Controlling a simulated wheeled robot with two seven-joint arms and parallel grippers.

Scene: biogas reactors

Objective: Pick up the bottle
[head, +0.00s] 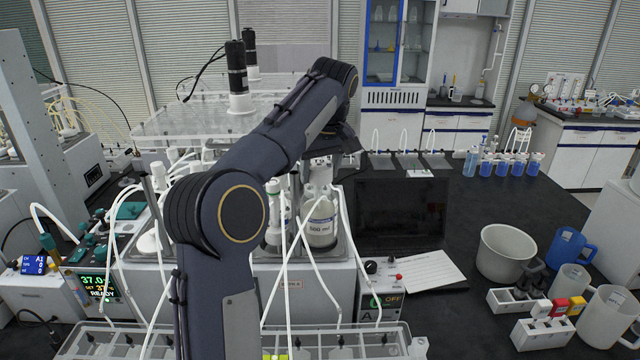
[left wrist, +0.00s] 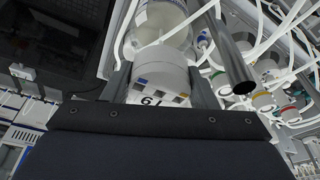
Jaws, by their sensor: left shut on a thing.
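A clear bottle with a white label reading 500 ml (head: 320,228) stands in the open top of the reactor bath, among white tubes. In the left wrist view the bottle (left wrist: 158,18) has a white cap (left wrist: 160,72) with small coloured marks. My left gripper (head: 320,172) reaches over the bath from above and is shut on the bottle at its cap. In the left wrist view its fingers (left wrist: 160,80) lie on either side of the cap. My arm hides part of the bath and other bottles. My right gripper is not in view.
White tubes cross close around the bottle. Neighbouring bottles with coloured rings (left wrist: 265,70) stand beside it. A black laptop (head: 400,212) is to the right of the bath. A white bucket (head: 507,252) and jugs (head: 605,315) stand further right. The black bench behind the laptop has free room.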

